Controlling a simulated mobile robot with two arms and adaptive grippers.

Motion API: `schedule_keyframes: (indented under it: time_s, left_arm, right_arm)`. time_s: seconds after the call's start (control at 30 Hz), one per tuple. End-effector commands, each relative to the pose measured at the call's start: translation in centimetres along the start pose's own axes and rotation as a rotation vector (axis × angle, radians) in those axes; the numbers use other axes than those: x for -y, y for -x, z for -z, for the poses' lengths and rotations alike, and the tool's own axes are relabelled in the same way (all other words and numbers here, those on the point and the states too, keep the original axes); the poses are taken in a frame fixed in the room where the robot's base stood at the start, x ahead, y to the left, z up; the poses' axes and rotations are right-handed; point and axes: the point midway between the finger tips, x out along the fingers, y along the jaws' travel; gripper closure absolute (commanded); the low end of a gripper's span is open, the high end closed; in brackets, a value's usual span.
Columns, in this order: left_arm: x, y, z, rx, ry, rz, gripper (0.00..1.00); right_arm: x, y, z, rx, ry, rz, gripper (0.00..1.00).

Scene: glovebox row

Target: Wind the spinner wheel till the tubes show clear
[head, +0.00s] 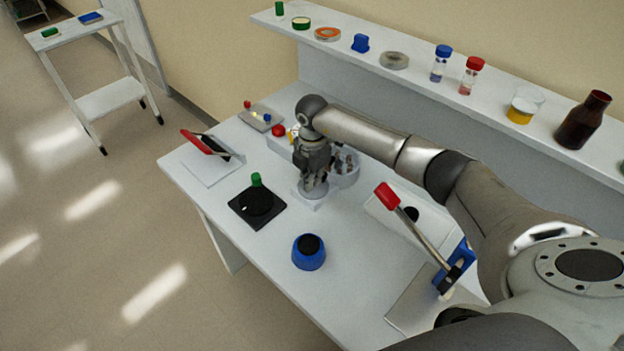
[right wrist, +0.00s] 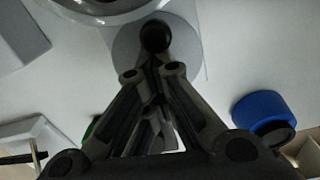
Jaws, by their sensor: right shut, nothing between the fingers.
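The spinner wheel is a grey disc (head: 318,191) on a white base at the middle of the bench in the head view. In the right wrist view the wheel (right wrist: 126,48) carries a dark round knob (right wrist: 155,36). My right gripper (head: 313,180) is over the wheel, pointing down. Its fingertips (right wrist: 152,68) are shut and empty beside the knob; I cannot tell whether they touch it. A round pale tub (head: 347,180) with several tubes (head: 344,162) stands right behind the wheel. The tubes are too small to tell whether they look clear. My left gripper is not in view.
A black plate with a green-knobbed disc (head: 257,203) lies left of the wheel, and a blue round pot (head: 309,252) stands in front. A red-handled lever (head: 410,222) rises at the right. A shelf (head: 440,95) with jars runs along the back.

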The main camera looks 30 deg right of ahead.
Motion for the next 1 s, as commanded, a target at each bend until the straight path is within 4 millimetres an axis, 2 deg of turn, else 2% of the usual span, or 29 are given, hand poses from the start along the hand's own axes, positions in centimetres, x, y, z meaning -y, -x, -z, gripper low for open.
schedule_keyframes:
  time_s: [0.03,0.17,0.47,1.0]
  left_arm:
    - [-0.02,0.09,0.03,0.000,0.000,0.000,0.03]
    - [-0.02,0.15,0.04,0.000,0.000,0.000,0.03]
    - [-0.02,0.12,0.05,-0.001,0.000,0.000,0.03]
    - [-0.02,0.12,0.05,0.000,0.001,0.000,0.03]
  right_arm:
    - [0.40,-0.57,-0.48,0.011,-0.036,0.010,1.00]
    - [0.43,-0.65,-0.52,0.012,-0.086,0.011,1.00]
    - [0.51,-0.72,-0.59,0.013,-0.093,0.013,1.00]
    - [0.59,-0.70,-0.61,0.014,-0.091,0.016,0.32]
